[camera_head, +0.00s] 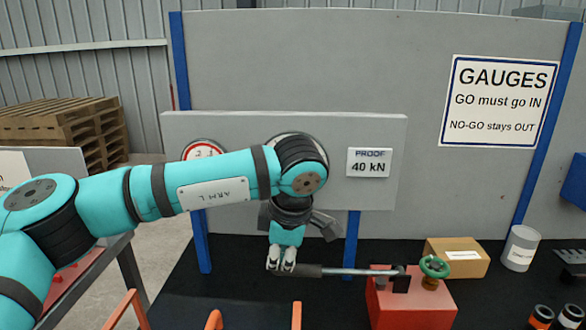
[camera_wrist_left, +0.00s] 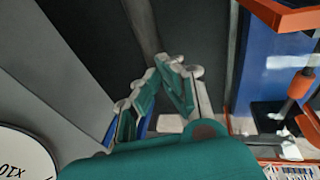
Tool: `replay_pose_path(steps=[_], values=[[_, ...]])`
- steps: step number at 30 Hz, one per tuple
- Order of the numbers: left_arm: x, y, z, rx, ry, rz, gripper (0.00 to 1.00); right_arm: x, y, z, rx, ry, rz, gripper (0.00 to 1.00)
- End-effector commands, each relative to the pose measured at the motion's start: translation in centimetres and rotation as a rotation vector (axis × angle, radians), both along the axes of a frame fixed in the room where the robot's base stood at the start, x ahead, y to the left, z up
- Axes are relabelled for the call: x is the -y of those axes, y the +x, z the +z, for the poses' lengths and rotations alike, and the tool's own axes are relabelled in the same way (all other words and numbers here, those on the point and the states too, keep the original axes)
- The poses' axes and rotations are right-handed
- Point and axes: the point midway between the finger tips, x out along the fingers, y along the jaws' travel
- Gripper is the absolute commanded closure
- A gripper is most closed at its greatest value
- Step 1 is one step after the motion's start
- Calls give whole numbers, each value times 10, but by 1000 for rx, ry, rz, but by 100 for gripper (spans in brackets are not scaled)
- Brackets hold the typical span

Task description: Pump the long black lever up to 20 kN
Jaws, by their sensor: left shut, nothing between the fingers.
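The long lever has a black grip (camera_head: 308,271) and a bare metal rod (camera_head: 350,271). It lies about level, running right to the red pump body (camera_head: 412,308) with a green handwheel (camera_head: 434,267) on top. My left gripper (camera_head: 281,270) points down at the grip's left end, its fingers shut with nothing between them; I cannot tell whether they touch the grip. In the left wrist view, the shut fingers (camera_wrist_left: 168,95) show against a dark surface. My right gripper is out of view.
A "PROOF 40 kN" plate (camera_head: 369,163) is on the grey panel (camera_head: 235,125). A cardboard box (camera_head: 457,258) and a white cup (camera_head: 520,249) stand behind and right of the pump. Orange bars (camera_head: 297,316) rise at the front edge. Black table top lies around the lever.

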Motion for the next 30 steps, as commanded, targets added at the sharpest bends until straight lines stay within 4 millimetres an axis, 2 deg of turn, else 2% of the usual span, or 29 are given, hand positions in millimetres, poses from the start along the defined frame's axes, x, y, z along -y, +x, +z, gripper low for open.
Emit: replay_pose_path(steps=[4, 8, 30], values=[[0, 0, -6, -1, 0, 0, 100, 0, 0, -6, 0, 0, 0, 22], [1, 0, 0, 0, -1, 0, 100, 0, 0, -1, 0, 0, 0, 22], [28, 1, 100, 0, 0, 0, 100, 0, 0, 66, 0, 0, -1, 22]])
